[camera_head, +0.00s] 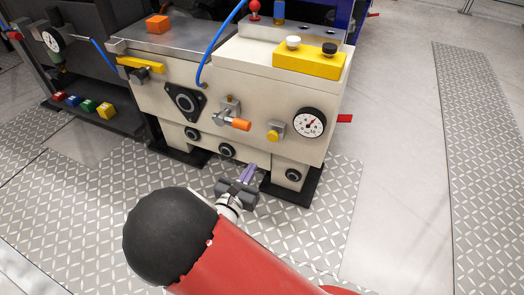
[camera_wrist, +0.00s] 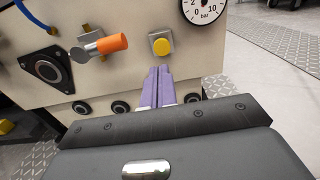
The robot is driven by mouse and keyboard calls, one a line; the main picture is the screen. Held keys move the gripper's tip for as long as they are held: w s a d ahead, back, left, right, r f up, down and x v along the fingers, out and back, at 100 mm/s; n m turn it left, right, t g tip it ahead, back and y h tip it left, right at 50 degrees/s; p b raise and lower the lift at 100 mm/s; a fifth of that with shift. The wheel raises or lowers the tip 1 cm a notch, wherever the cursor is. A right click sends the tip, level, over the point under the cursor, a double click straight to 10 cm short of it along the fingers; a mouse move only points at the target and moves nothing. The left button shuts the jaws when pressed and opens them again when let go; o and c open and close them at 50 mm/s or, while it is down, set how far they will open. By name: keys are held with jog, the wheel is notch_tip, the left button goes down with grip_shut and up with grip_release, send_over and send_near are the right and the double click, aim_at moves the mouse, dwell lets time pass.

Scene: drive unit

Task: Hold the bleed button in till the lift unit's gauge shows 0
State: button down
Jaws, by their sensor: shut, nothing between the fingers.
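The lift unit (camera_head: 233,83) is a cream cabinet with a round white pressure gauge (camera_head: 310,123) at the right of its front. The gauge's face is partly cut off at the top of the wrist view (camera_wrist: 203,8), and its reading is too small to tell. A yellow button on a grey square mount (camera_head: 273,135), which fits the bleed button, sits left of the gauge; it also shows in the wrist view (camera_wrist: 162,47). My gripper (camera_head: 250,168), with purple fingers, is shut and empty. It is below the button and apart from it; in the wrist view the fingertips (camera_wrist: 159,70) appear just under it.
A valve with an orange handle (camera_head: 238,124) sticks out left of the button. A black flanged port (camera_head: 184,102) with a blue hose above is farther left. A red part (camera_head: 345,118) juts from the right side. The floor right of the unit is clear.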

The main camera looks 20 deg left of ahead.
aim_at(272, 134)
jog(key=w, duration=0.9)
jog(key=w+d+b, duration=0.1)
jog(key=w, duration=0.3)
jog(key=shift+w, duration=0.2)
